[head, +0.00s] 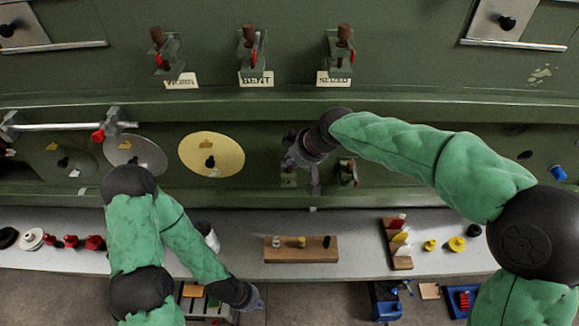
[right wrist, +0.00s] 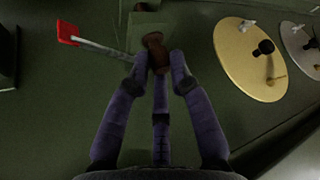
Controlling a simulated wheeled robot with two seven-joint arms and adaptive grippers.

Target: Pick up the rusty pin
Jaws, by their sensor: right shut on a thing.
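My right gripper (right wrist: 160,68) is shut on a rusty brown pin (right wrist: 154,42), with a finger on each side of it, in the right wrist view. The pin stands at a green bracket on the panel, and I cannot tell whether it is still seated there. In the head view my right gripper (head: 303,165) is at the lower green panel, right of the yellow disc, and hides the pin. My left gripper (head: 252,298) hangs low at the front edge of the bench, away from the pin; its fingers are too small and dark to judge.
Three brown-topped pins (head: 249,35) stand in brackets above labels, one reading BENT. A yellow disc (head: 212,154) and grey discs lie left of my right gripper. A wooden block (head: 301,256) with small pieces is on the grey bench (head: 355,230). A red-ended strip (right wrist: 68,33) lies beside the held pin.

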